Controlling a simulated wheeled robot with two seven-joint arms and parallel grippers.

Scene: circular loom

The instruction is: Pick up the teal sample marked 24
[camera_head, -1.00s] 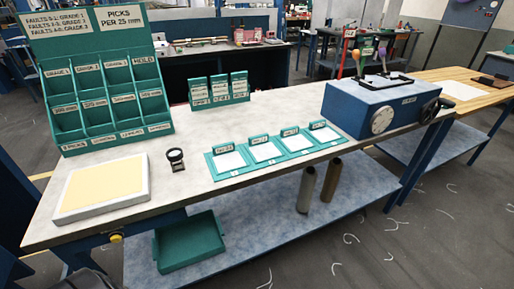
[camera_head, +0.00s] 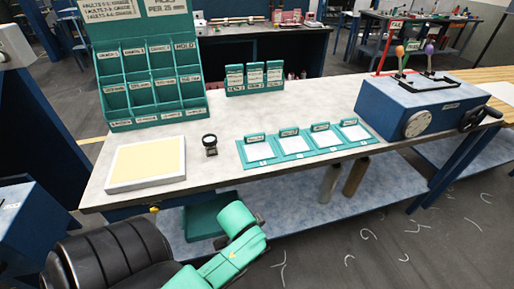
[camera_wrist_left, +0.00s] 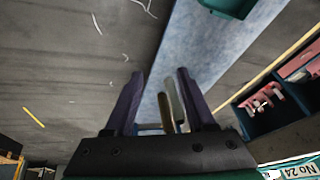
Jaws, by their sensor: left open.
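A white label reading No 24 on a teal-edged piece (camera_wrist_left: 293,170) shows in the lower right corner of the left wrist view, cut off by the frame edge. I cannot tell how far it is from the gripper. My left gripper (camera_wrist_left: 160,76) has its two dark fingers apart, with nothing gripped between them. It points past the lower shelf and the floor. In the head view my left arm comes in at the bottom, in front of the table. My right gripper is not in view.
On the table (camera_head: 310,105) are a teal rack (camera_head: 153,115), a pale pad (camera_head: 147,163), a magnifier (camera_head: 210,145), several teal frames with white squares (camera_head: 294,144) and a blue machine (camera_head: 420,105). A teal tray (camera_head: 200,222) is below. A dark bin with pink pieces (camera_wrist_left: 262,103) is at right.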

